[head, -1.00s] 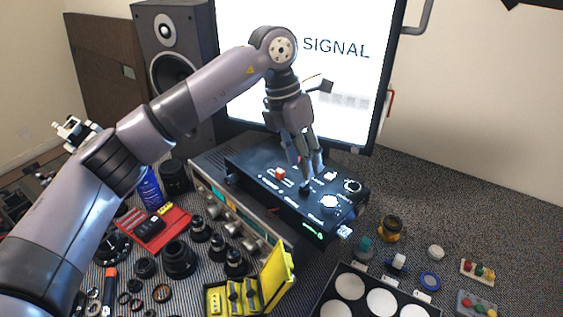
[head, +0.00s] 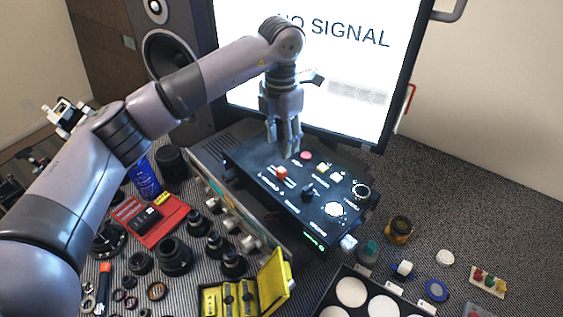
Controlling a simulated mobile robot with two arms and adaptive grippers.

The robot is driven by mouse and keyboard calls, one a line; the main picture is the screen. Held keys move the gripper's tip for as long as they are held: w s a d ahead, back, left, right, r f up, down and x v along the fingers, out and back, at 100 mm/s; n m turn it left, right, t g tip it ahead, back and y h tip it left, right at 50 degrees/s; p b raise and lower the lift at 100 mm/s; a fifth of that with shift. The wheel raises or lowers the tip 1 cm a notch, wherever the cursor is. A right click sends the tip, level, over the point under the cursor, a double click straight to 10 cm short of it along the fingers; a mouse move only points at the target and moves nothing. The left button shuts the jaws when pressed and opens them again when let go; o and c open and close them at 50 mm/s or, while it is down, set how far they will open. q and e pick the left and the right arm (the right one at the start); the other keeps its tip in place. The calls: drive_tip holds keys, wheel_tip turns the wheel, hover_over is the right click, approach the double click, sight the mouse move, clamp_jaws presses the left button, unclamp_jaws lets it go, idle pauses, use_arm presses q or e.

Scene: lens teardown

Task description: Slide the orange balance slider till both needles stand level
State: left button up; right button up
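A black control box (head: 318,222) sits on a grey metal unit, with several knobs, buttons and lit marks on its top. An orange slider cap (head: 281,172) stands in a slot toward the left of the panel. My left gripper (head: 287,153) points down above the panel's back left part, just behind the orange cap and seemingly apart from it. Its fingers look close together, but the gap between them is too small to judge. I cannot make out the needles. My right gripper is not in view.
A black knob (head: 308,192) and a red button (head: 306,155) stand near the slider. A monitor (head: 330,60) rises behind the box. Lens parts, a red tray (head: 165,229) and a yellow case (head: 273,278) crowd the front left.

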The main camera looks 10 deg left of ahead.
sight(281, 169)
use_arm(q)
wheel_tip(281, 169, down, 6)
drive_tip(key=shift+r+p, duration=0.2)
drive_tip(key=shift+p, duration=0.55)
wheel_tip(281, 169, down, 3)
drive_tip(key=shift+f+p, duration=0.1)
drive_tip(key=shift+p, duration=0.25)
drive_tip(key=shift+f, duration=0.35)
clamp_jaws()
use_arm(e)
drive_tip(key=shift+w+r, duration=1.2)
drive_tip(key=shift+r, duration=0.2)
